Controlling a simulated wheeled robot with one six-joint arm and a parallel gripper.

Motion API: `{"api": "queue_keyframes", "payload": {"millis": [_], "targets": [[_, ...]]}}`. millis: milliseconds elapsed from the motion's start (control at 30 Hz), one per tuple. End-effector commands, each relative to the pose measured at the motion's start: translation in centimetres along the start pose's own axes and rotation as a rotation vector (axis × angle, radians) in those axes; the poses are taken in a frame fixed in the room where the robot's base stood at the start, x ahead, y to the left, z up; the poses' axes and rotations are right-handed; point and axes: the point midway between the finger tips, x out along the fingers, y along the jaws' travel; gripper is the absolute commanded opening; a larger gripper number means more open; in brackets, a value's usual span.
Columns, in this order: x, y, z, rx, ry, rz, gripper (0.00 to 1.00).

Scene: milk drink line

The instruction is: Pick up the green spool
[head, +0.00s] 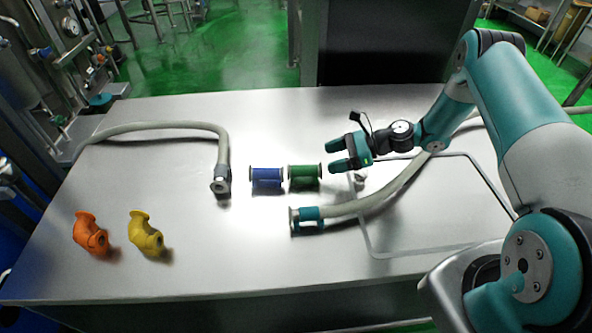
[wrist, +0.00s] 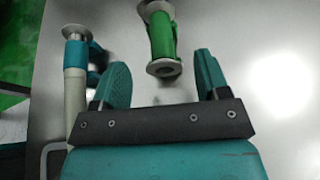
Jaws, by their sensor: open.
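The green spool (head: 305,178) lies on its side on the metal table, just right of the blue spool (head: 267,179) in the head view. In the wrist view the green spool (wrist: 161,38) lies ahead of the gap between my fingers, with its near flange closest to me. My gripper (head: 333,156) is open and empty, right of the green spool and apart from it. In the wrist view both fingers of my gripper (wrist: 160,80) stand wide apart.
A grey hose with a teal end fitting (head: 308,219) lies near the green spool. Another grey hose (head: 222,150) ends left of the blue spool. An orange elbow (head: 90,234) and a yellow elbow (head: 146,234) lie front left. The table (head: 200,270) is clear at front centre.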

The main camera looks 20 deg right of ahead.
Motion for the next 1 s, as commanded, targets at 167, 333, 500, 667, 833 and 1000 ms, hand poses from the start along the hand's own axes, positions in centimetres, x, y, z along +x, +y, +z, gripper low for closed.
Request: {"api": "queue_keyframes", "payload": {"millis": [167,333,500,667,833,1000], "targets": [[1.8,0.1,0.1,-0.002,0.000,0.003,0.69],[3.6,0.0,0.1,-0.003,0.000,0.007,0.69],[6.2,-0.2,-0.1,-0.004,0.000,0.007,0.69],[7.1,-0.3,-0.2,-0.003,0.000,0.003,0.69],[7.2,-0.3,-0.2,-0.003,0.000,0.003,0.69],[7.2,-0.3,-0.2,-0.003,0.000,0.004,0.32]]}}
